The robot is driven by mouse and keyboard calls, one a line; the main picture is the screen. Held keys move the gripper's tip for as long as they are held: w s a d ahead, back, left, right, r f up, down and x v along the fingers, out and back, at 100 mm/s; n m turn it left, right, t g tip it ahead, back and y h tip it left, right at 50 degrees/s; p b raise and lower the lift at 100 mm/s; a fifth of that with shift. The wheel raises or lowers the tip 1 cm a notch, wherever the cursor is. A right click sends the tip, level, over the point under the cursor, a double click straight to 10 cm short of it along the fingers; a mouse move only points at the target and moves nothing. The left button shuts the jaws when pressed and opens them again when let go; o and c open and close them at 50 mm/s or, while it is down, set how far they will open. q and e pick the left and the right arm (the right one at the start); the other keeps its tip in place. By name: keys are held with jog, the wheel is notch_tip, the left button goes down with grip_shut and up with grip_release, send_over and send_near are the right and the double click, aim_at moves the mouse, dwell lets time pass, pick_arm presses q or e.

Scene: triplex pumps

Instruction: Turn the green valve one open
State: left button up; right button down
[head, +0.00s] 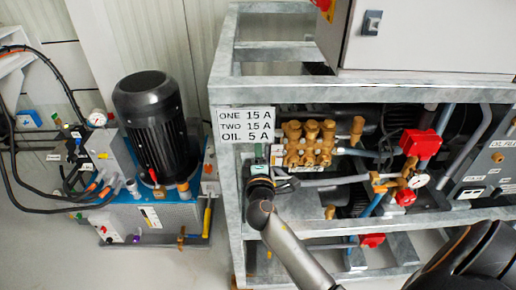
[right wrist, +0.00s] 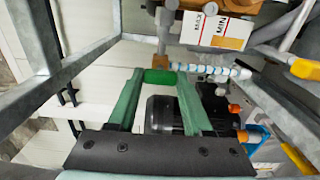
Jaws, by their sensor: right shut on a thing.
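The green valve handle (right wrist: 160,76) shows in the right wrist view as a short, bright green piece between my fingertips. My right gripper (right wrist: 157,78) is shut on it, with one long green finger on each side. In the head view my right arm reaches in from the bottom right, and the gripper (head: 259,160) is at the left front post of the pump frame, just below the sign. There the wrist hides most of the valve, and how far it is turned cannot be told. My left gripper is not in view.
The grey metal frame (head: 370,97) surrounds the pump, with brass fittings (head: 310,143) and red valve handles (head: 420,143) to the right. A sign (head: 246,125) hangs above the gripper. A black motor unit (head: 150,115) stands at left, with open floor between it and the frame.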

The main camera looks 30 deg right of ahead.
jog(key=shift+r, duration=0.1)
jog(key=shift+c, duration=1.6)
grip_release()
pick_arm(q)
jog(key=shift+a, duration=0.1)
